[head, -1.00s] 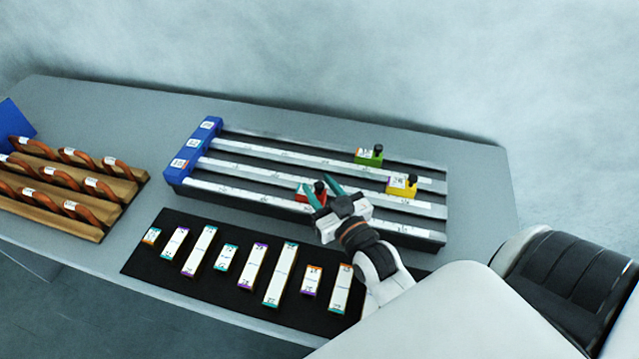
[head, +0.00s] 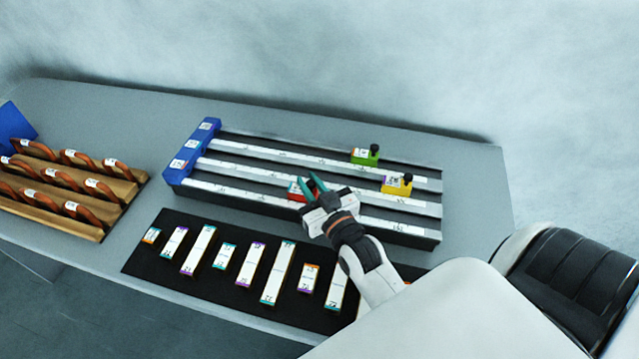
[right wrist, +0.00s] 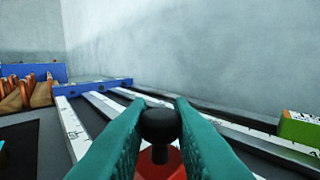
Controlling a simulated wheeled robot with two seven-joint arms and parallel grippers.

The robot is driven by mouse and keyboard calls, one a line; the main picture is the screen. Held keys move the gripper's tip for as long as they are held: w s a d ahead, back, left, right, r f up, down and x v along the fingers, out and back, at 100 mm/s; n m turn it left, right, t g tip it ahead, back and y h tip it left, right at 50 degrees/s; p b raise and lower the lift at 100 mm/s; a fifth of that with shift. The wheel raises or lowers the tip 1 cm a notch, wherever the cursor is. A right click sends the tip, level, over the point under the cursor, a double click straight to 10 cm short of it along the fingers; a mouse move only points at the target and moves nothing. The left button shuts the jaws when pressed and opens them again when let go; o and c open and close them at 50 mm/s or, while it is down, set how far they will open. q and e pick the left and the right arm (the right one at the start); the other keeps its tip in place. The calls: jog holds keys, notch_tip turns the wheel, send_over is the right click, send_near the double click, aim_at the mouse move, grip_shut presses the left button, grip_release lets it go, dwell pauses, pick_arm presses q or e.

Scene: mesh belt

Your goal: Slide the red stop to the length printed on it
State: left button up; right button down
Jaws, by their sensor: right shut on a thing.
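The red stop (head: 296,190) sits on the front rail of the measuring rack, partly hidden by my right gripper. My right gripper (head: 314,186) has its teal fingers around the stop's black knob and is shut on it. In the right wrist view the black knob (right wrist: 160,126) stands between the two fingers, with the red body (right wrist: 160,165) below it. The length printed on the stop cannot be read here. The rack's blue end block (head: 192,150) is at the left end of the rails. My left gripper is not in view.
A green stop (head: 364,158) and a yellow stop (head: 394,187) sit on rails farther back, to the right. Several labelled blocks lie on a black mat (head: 150,255) in front. A wooden rack (head: 128,190) with orange-brown loops stands at left. The front rail left of the red stop is clear.

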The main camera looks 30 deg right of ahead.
jog(key=w+a, duration=0.1)
jog(key=w, duration=0.1)
jog(key=w+a, duration=0.2)
jog(key=shift+a+r+p, duration=0.15)
jog(key=shift+a+p, duration=0.15)
jog(key=shift+w+a, duration=0.15)
jog(key=shift+w, duration=0.05)
jog(key=c, duration=1.3)
grip_release()
jog(key=shift+s, duration=0.1)
jog(key=shift+s+f, duration=0.2)
jog(key=shift+s, duration=0.3)
jog(key=shift+s+a+r+b, duration=0.1)
jog(key=shift+s+b, duration=0.15)
jog(key=shift+s, duration=1.6)
jog(key=shift+s+a+f+b, duration=0.15)
jog(key=shift+s+b, duration=0.1)
jog(key=shift+s, duration=1.55)
jog(key=shift+s+a+r+b, duration=0.15)
jog(key=shift+s+b, duration=0.1)
jog(key=shift+s, duration=1.6)
